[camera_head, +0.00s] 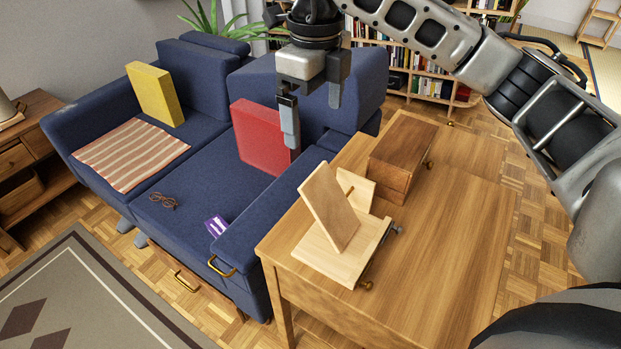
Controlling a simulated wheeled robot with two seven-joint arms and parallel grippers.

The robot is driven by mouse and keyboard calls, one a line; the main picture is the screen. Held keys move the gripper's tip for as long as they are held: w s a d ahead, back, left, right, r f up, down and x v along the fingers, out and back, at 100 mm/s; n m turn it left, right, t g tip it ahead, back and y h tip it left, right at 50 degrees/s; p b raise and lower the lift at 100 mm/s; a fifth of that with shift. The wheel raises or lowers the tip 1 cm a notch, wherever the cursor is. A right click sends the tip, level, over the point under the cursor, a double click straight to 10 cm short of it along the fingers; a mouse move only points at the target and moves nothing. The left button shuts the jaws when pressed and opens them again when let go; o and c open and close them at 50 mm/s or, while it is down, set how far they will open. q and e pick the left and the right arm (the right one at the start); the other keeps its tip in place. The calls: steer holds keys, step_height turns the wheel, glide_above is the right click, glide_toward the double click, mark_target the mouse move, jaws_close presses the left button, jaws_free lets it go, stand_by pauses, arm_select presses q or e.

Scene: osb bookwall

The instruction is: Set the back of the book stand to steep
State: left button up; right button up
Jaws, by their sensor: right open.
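A light wooden book stand (365,246) stands on the wooden table near its left edge. Its back (328,207) is a tilted board that leans up and to the left over the flat base. A small pale wooden piece (358,189) shows behind the back. A dark knob (396,229) sticks out at the base's right side. My right gripper (312,120) is open and empty, pointing down. It hangs above and behind the stand, in front of the sofa in the picture, and touches nothing. My left gripper is not in view.
A brown wooden box (397,158) stands on the table (462,225) just behind the stand. The table's right part is clear. A blue sofa (195,180) at the left holds a red cushion (262,138), a yellow cushion (155,94), a striped cloth (131,154) and glasses (163,201).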

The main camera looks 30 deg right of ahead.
mark_target(314, 174)
step_height(314, 174, down, 14)
steer(key=shift+s+a+f+p, duration=0.1)
steer(key=shift+p, duration=0.4)
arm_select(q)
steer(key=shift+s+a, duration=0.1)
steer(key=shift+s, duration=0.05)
arm_select(e)
steer(key=shift+f, duration=0.55)
